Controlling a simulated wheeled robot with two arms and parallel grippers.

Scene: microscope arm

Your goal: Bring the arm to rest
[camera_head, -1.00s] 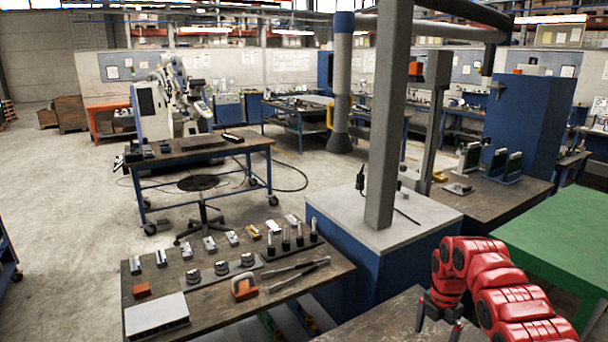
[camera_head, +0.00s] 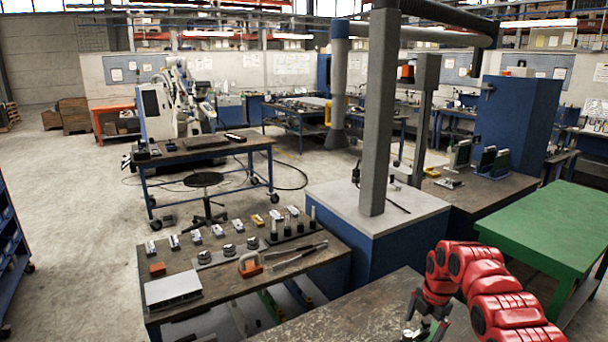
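My red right arm comes in from the lower right. Its dark gripper (camera_head: 424,329) hangs low over a worn bench (camera_head: 350,312) at the bottom edge, with its two fingers apart. A small shiny metal piece (camera_head: 410,335) shows beside the fingers, partly cut off by the frame; I cannot tell whether it touches them. My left gripper is not in view. I cannot make out a microscope arm for certain.
A grey post (camera_head: 379,110) rises from a blue cabinet (camera_head: 395,240) behind the gripper. A workbench (camera_head: 225,268) with small parts, pliers-like tools and an orange-handled piece stands left. A green table (camera_head: 550,215) is at right. The floor at left is open.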

